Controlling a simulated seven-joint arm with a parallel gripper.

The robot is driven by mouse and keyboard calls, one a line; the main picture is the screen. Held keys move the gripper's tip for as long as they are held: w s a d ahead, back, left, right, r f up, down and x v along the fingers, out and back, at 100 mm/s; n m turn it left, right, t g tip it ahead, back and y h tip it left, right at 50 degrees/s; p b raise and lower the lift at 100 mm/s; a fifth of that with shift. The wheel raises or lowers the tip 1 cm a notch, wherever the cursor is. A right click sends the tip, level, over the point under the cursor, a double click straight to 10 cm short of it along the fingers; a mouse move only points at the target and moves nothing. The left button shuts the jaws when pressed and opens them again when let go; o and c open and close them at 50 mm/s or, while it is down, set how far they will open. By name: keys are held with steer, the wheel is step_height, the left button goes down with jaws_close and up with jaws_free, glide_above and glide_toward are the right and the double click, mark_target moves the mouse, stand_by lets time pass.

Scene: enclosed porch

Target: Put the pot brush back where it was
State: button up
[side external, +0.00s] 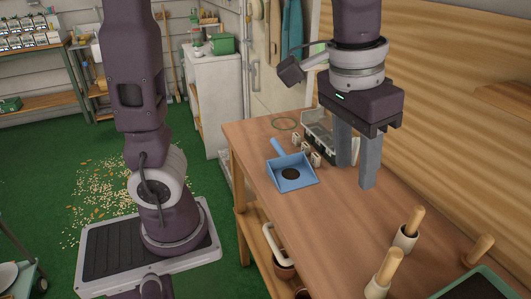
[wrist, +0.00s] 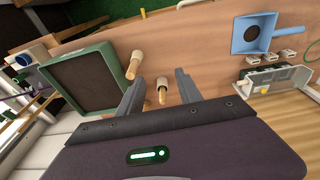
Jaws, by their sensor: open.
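I cannot tell for certain which thing is the pot brush. Several pale wooden handles show on the bench at the lower right of the side external view: one in a white collar (side external: 411,222), one nearer the camera (side external: 385,268), and one further right (side external: 480,249). No finger visibly touches a handle.
A blue dustpan (side external: 302,183) with a dark round patch lies on the wooden bench (side external: 325,235). Behind it are small blocks and a metal tray (side external: 345,156) near the wall. A green-framed dark tray (wrist: 58,75) lies left in the wrist view. Mid-bench is clear.

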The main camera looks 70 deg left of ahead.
steer(key=s+a+f+t, duration=0.1)
steer(key=s+a+t, duration=0.2)
steer(key=s+a, duration=0.6)
steer(key=s, duration=0.3)
steer(key=shift+s+a+t, duration=0.15)
steer(key=shift+s+t, duration=0.15)
